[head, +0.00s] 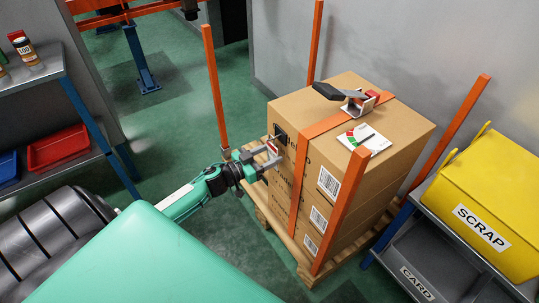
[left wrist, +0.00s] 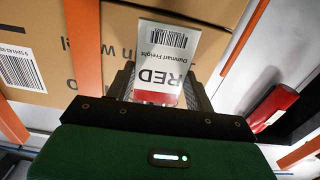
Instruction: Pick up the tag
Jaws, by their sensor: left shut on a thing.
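The tag (left wrist: 165,62) is white with a red band, a barcode and the word RED, printed upside down in the left wrist view. My left gripper (left wrist: 160,88) is shut on its red end, and the rest of the tag sticks out past the fingers. In the head view the left gripper (head: 264,157) is beside the left face of the stacked cardboard boxes (head: 345,190), with a small part of the tag (head: 272,147) showing at its tips. I cannot tell whether the tag touches the box. My right gripper is not in view.
The boxes stand on a wooden pallet (head: 262,213) between orange posts (head: 215,85). A tape dispenser (head: 350,97) and a printed card (head: 364,139) lie on top. A yellow SCRAP bin (head: 480,190) is at right. A shelf with a red tray (head: 58,148) is at left.

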